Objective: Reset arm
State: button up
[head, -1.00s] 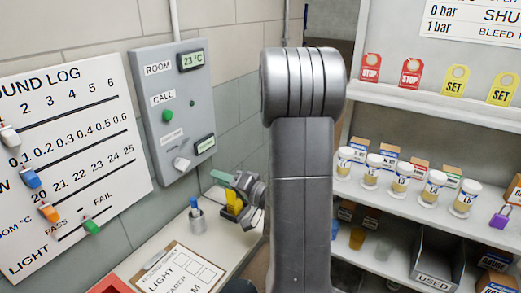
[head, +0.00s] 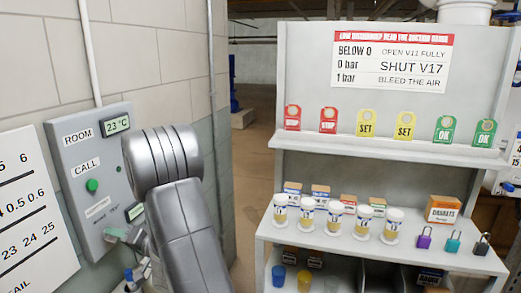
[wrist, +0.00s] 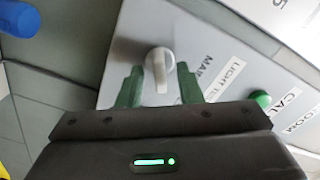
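My arm crosses the left of the head view and hides most of my gripper. A green fingertip (head: 117,233) shows just left of the arm, near the bottom of the grey panel (head: 72,150). In the wrist view my gripper (wrist: 160,88) has its two green fingers well apart, with nothing held. A pale rotary knob (wrist: 158,70) on the panel appears between and just past the fingertips. Whether the fingers touch it I cannot tell. Lettering including "LIGHT" lies beside the knob.
The panel also has a green call button (head: 92,186) and a 23 °C display (head: 117,125). A white log board (head: 30,215) hangs left. At right, a shelf unit (head: 400,153) holds coloured tags, several jars, boxes and padlocks. An open passage lies between wall and shelf.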

jog(key=shift+d, duration=0.1)
dwell(0.3)
jog(key=b+v, duration=0.3)
jog(key=v, duration=1.1)
jog(key=p+x, duration=0.3)
jog(key=x, duration=1.1)
jog(key=shift+a, duration=0.3)
jog(key=d+n, duration=0.1)
jog(key=n, duration=0.3)
jog(key=s+d+n, duration=0.1)
jog(key=n, duration=0.3)
jog(key=d+n, duration=0.2)
jog(key=n, duration=0.2)
jog(key=shift+s+p, duration=0.15)
jog(key=shift+p, duration=0.25)
jog(key=shift+r, duration=0.15)
